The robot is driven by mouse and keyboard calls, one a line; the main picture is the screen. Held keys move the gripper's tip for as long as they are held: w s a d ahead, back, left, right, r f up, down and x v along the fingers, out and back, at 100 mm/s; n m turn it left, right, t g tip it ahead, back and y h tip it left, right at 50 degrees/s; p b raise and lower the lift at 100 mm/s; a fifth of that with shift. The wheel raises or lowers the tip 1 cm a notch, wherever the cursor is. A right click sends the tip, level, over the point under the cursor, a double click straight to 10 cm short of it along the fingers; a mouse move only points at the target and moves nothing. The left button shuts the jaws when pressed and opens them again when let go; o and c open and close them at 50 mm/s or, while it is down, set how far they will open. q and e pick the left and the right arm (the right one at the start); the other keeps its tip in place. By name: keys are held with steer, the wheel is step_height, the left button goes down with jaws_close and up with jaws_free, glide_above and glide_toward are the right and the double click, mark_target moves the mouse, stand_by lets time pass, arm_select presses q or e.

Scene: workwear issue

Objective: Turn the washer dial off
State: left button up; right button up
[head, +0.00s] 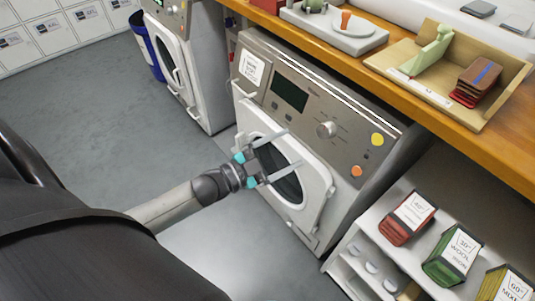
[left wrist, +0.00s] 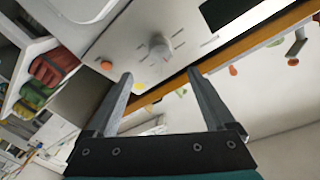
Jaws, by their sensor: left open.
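The washer (head: 310,160) stands under the wooden counter, with a grey control panel and a white round door. Its dial (head: 327,129) is a pale round knob right of the dark display (head: 289,92). In the left wrist view the dial (left wrist: 159,48) shows beyond and between the fingertips. My left gripper (head: 293,148) is open and empty, in front of the washer door, below and left of the dial and apart from it. Its fingers also show in the left wrist view (left wrist: 160,73). My right gripper is not in view.
The panel also has a yellow button (head: 377,139) and an orange button (head: 356,171). A second washer (head: 187,65) stands to the left beside a blue bin (head: 147,47). A shelf with colored packs (head: 407,217) is at the right. A wooden tray (head: 513,77) lies on the counter (head: 345,62).

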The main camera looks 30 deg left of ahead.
arm_select(q)
steer(key=shift+p+v, duration=0.4)
steer(key=shift+v, duration=2.1)
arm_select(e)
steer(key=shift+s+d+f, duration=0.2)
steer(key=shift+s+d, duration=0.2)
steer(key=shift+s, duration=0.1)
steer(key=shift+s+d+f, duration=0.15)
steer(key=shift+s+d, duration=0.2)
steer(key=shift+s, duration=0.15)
arm_select(q)
steer(key=shift+f, duration=0.1)
